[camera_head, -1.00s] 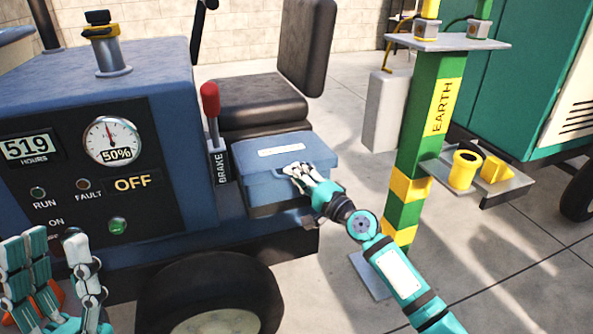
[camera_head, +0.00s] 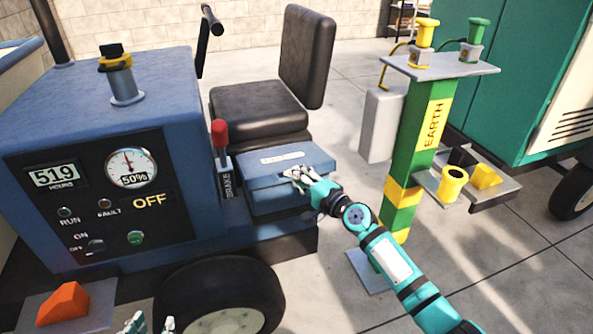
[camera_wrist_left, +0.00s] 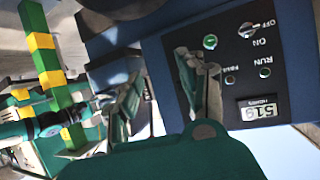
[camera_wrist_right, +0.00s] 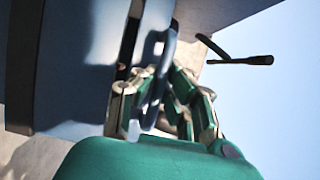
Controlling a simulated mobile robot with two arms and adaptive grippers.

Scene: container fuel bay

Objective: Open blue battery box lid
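The blue battery box (camera_head: 275,203) sits beside the seat on the blue vehicle, its lid (camera_head: 300,161) down, with a pale label on top. My right gripper (camera_head: 297,177) is at the lid's front edge. In the right wrist view its fingers (camera_wrist_right: 157,72) lie on both sides of a narrow blue handle (camera_wrist_right: 168,48) and look closed in on it; the exact contact is partly hidden. My left gripper (camera_head: 151,324) shows only its fingertips at the bottom edge of the head view. In the left wrist view its fingers (camera_wrist_left: 160,80) are apart and empty, with the control panel beyond.
The red-knobbed brake lever (camera_head: 220,140) stands just left of the box, and the black seat (camera_head: 258,108) behind it. The green and yellow earth post (camera_head: 420,140) stands to the right, near my right arm. An orange block (camera_head: 64,302) lies at lower left.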

